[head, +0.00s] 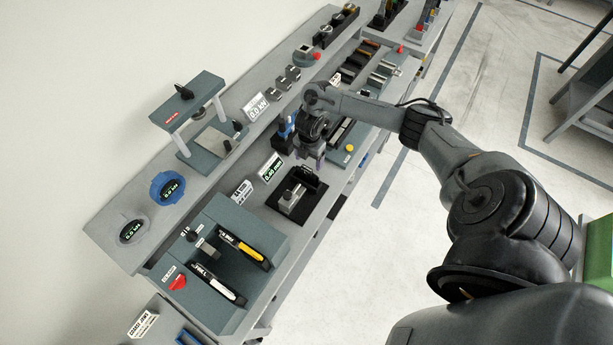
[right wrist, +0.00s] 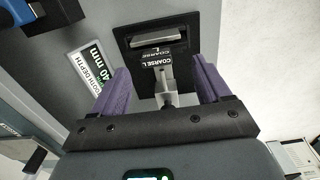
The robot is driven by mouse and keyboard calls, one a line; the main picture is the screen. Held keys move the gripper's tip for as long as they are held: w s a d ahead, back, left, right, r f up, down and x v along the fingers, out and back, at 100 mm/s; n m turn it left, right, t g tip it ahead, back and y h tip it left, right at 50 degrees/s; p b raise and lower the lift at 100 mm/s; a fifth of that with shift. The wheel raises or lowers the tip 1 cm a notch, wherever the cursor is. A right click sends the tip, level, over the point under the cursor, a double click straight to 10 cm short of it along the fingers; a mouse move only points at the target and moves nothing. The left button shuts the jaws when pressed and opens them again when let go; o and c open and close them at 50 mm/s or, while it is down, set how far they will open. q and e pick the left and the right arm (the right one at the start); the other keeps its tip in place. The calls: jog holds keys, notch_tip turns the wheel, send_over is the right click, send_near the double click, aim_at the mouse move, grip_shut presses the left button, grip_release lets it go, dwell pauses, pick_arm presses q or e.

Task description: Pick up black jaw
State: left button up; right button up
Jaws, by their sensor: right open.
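A black block, which looks like the black jaw (head: 308,180), stands on a dark square mat beside a small grey metal fixture (head: 289,201). My right gripper (head: 312,160) is above the back end of the mat in the head view. In the right wrist view its purple fingers (right wrist: 161,80) are apart, with the labelled part visible beyond and between them and nothing held. My left gripper is out of view.
A green-lit "mm" display sign (head: 270,168) stands left of the mat. A grey box with black-and-yellow tools (head: 245,250) is nearer on the bench. A blue ring gauge (head: 168,188) and a press stand (head: 205,115) are on the left shelf. Open floor lies to the right.

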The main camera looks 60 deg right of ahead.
aim_at(307, 168)
jog(key=f, duration=0.4)
jog(key=shift+w+a+f+p, duration=0.2)
jog(key=shift+w+a+p, duration=0.1)
jog(key=shift+a, duration=0.05)
jog(key=shift+d+f, duration=0.1)
jog(key=shift+f, duration=0.4)
jog(key=shift+c, duration=0.4)
grip_shut()
jog(key=shift+r, duration=0.1)
